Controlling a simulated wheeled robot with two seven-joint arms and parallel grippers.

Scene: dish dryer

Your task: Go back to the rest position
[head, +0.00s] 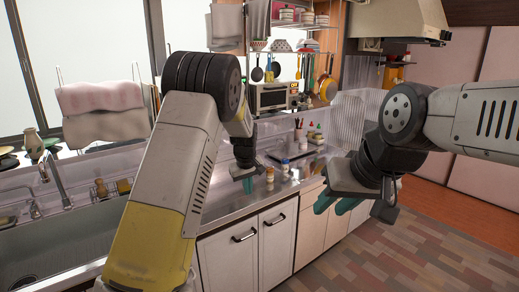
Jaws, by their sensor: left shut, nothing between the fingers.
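My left gripper (247,184) is dark with teal fingertips and points down over the steel counter. It is shut and empty, close to the small bottles on the counter. My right gripper (337,205) also has teal fingers. It hangs in front of the white cabinets at the right, with its fingers apart and nothing seen between them. Both arms are raised and reach into the middle of the view.
A steel sink (60,235) with a faucet (58,180) is at the left. Small bottles (285,168) stand on the counter (230,200), above white cabinets (245,250). A toaster oven (272,97) and hanging pans are behind. The tiled floor (420,260) at the right is clear.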

